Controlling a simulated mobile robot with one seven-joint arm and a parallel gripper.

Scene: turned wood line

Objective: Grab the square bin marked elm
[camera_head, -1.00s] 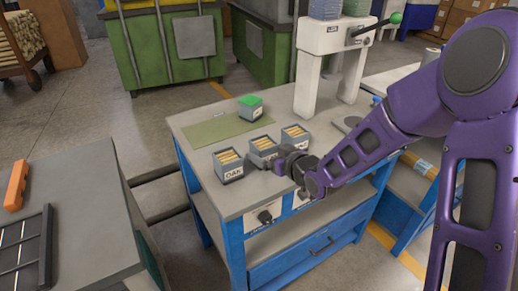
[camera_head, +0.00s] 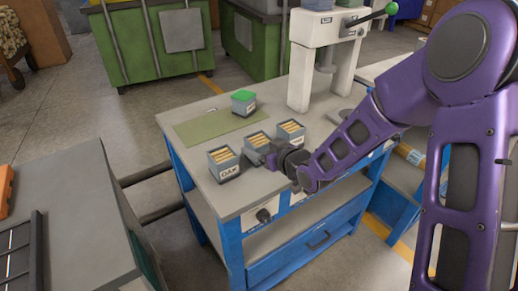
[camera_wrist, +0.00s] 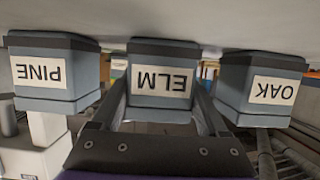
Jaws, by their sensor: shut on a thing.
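Three square grey-blue bins with light wooden pieces inside stand in a row on the grey bench top. The elm bin (camera_head: 257,141) is the middle one, and its upside-down label shows in the wrist view (camera_wrist: 162,82). My gripper (camera_head: 265,157) is shut on the elm bin, with one finger along each side of it in the wrist view. The oak bin (camera_head: 223,164) is to the left and the pine bin (camera_head: 290,132) to the right. I cannot tell whether the elm bin is clear of the bench top.
A bin with green contents (camera_head: 243,102) stands on a green mat (camera_head: 205,128) farther back on the blue bench (camera_head: 290,257). A white press (camera_head: 300,75) stands behind the pine bin. Another grey table (camera_head: 75,215) is at the left, with floor between.

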